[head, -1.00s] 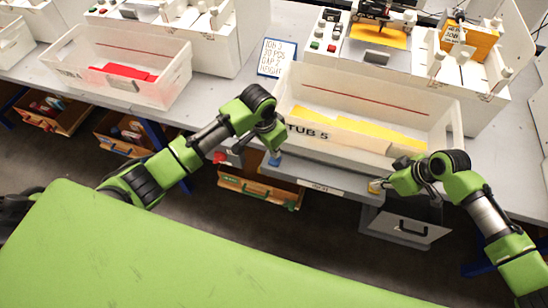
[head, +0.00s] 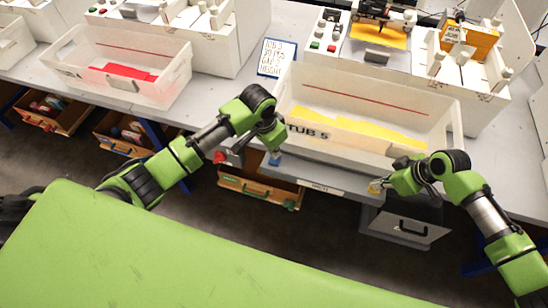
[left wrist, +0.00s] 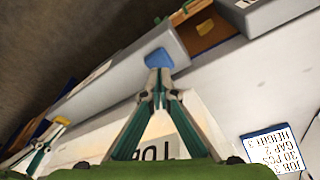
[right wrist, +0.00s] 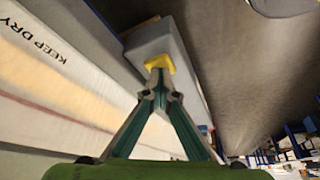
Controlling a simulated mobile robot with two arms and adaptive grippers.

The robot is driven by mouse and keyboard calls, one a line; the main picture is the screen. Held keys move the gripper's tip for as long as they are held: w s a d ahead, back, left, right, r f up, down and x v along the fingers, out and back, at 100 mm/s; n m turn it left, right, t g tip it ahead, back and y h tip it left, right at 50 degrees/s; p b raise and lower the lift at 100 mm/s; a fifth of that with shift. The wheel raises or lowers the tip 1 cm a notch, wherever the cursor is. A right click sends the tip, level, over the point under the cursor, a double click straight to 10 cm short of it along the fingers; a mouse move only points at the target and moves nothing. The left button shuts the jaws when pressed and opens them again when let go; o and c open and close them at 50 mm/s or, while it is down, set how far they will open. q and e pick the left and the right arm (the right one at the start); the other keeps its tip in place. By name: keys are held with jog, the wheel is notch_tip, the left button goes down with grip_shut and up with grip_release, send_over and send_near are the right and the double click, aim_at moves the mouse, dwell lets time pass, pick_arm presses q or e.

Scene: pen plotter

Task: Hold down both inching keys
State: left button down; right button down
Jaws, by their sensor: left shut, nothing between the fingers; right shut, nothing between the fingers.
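Two inching keys sit on the front edge of the bench. The blue key (head: 274,160) is at the left and the yellow key (head: 375,187) at the right. My left gripper (head: 277,151) is shut and empty, its tips at the blue key, which also shows in the left wrist view (left wrist: 158,58). My right gripper (head: 384,184) is shut and empty, its tips at the yellow key, which also shows in the right wrist view (right wrist: 160,63). Both pairs of tips appear to touch their keys. I cannot tell how far either key is pressed in.
A white tub (head: 300,134) marked TUB 5 with yellow sheets stands just behind the keys. A machine with a yellow sheet (head: 378,37) is behind it. A job card (head: 276,57) lies left of the tub. An open drawer (head: 250,190) is below the bench.

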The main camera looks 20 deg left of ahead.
aim_at(274, 160)
pick_arm(q)
jog(key=shift+f, duration=0.45)
jog(key=shift+f, duration=0.7)
pick_arm(e)
jog(key=shift+f, duration=0.1)
dwell(1.2)
dwell(0.5)
pick_arm(q)
jog(key=shift+r, duration=3.55)
